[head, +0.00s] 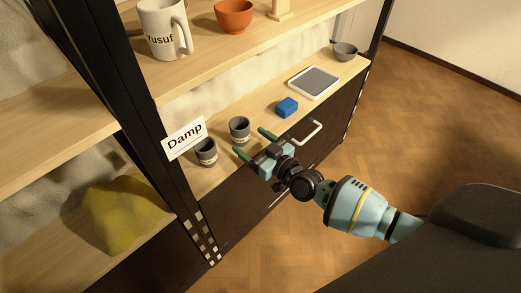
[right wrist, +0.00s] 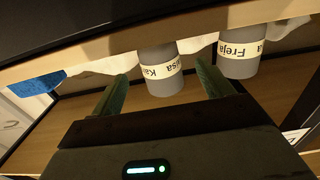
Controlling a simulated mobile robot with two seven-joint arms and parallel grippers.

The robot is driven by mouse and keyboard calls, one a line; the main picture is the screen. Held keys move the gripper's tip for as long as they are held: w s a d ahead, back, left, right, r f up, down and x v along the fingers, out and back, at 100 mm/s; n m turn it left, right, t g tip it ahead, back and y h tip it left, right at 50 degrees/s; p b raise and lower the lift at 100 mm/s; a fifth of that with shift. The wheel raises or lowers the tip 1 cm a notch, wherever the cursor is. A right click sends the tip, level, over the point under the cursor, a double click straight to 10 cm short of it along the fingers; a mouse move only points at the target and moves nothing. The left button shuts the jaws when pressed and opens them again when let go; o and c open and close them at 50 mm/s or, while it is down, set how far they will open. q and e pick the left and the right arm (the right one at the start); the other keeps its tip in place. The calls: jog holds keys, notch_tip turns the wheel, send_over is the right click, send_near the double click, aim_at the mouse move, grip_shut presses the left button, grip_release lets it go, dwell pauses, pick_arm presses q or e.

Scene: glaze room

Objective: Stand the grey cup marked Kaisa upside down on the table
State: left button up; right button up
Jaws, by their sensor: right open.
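The grey cup marked Kaisa (head: 239,131) stands upright on the wooden shelf, its opening facing up. In the upside-down right wrist view the Kaisa cup (right wrist: 162,82) shows its pale name band between and beyond the two fingers. My right gripper (head: 251,143) is open and empty, its green fingers pointing at the cup from the shelf's front. The fingers do not appear to touch it. A similar grey cup (head: 205,153) stands to its left; its band reads Freja in the right wrist view (right wrist: 240,66). My left gripper and the table are not in view.
A blue block (head: 287,107), a white-rimmed tray (head: 293,86) and a grey bowl (head: 345,51) stand farther right on this shelf. The Yusuf mug (head: 160,25) and an orange bowl (head: 233,17) stand above.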

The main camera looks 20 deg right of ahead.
aim_at(247, 139)
jog(key=b+x, duration=0.1)
jog(key=x, duration=0.2)
jog(key=shift+w+a+f, duration=0.1)
jog(key=shift+w, duration=0.1)
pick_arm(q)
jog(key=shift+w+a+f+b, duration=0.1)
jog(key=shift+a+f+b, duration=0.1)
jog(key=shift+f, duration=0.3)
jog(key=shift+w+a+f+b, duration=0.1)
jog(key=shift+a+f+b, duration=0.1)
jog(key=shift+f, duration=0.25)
pick_arm(e)
jog(key=shift+w+a, duration=0.25)
jog(key=shift+w, duration=0.45)
